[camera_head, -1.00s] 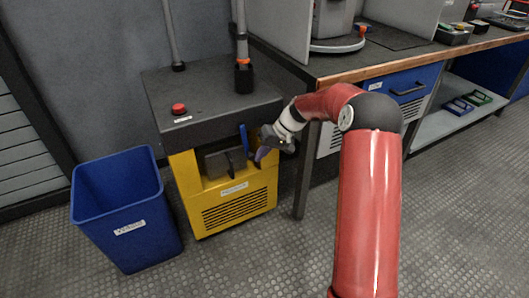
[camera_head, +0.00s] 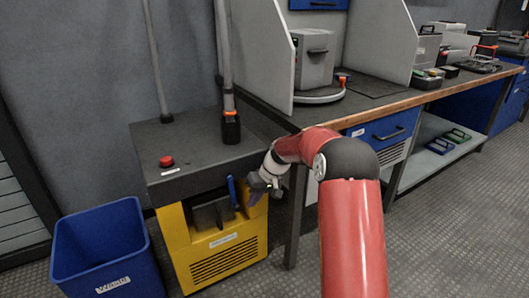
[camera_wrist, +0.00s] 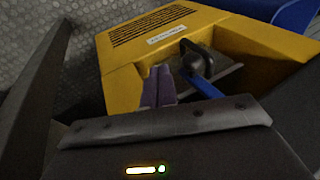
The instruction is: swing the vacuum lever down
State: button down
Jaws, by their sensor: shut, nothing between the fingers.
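The blue lever (camera_head: 232,192) stands upright on the front of a yellow cabinet (camera_head: 222,258) with a dark top. In the wrist view the lever (camera_wrist: 206,83) shows as a blue bar running off a dark rounded part. My gripper (camera_head: 254,198) is shut and empty, just right of the lever in the head view. Its purple fingertips (camera_wrist: 159,86) lie close beside the blue bar in the wrist view. I cannot tell whether they touch it. The lever's lower end is partly hidden by my gripper in the wrist view.
A red button (camera_head: 167,161) and upright pipes stand on the cabinet's dark top (camera_head: 195,150). A blue bin (camera_head: 108,250) stands left of the cabinet. A workbench (camera_head: 350,115) with a dark leg is close on the right. The floor in front is partly clear.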

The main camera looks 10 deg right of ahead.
notch_tip(320, 180, up, 26)
jog(key=s+d+f+t+h+p, duration=0.1)
jog(key=s+d+t+h+p, duration=0.1)
jog(key=h, duration=0.4)
jog(key=s+d+r, duration=0.1)
jog(key=s+r, duration=0.2)
jog(key=s, duration=0.4)
jog(key=shift+s, duration=0.3)
